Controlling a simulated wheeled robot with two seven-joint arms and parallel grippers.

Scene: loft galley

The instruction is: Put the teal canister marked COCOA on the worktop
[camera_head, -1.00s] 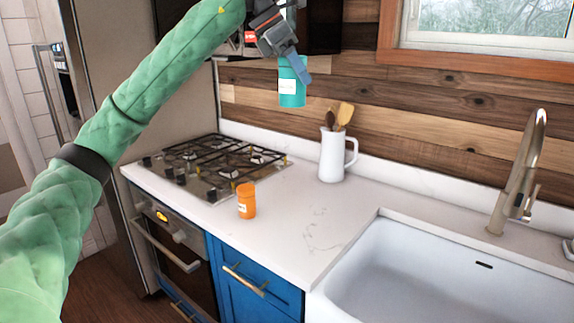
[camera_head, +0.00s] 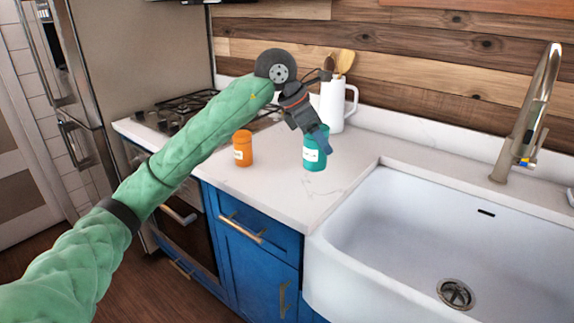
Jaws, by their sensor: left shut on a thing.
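The teal canister (camera_head: 314,161) with a white label is upright at the worktop (camera_head: 278,192), between the orange canister and the sink. The label's lettering is too small to read. My left gripper (camera_head: 320,137) is shut on the canister's upper part from above. The canister's base is at or very near the worktop surface; I cannot tell whether it touches. My right gripper is not in view.
An orange canister (camera_head: 242,149) stands left of the teal one. A white jug (camera_head: 333,108) with wooden utensils is close behind my gripper. The white sink (camera_head: 400,240) and its tap (camera_head: 525,120) are to the right. The stove (camera_head: 165,118) is at the left.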

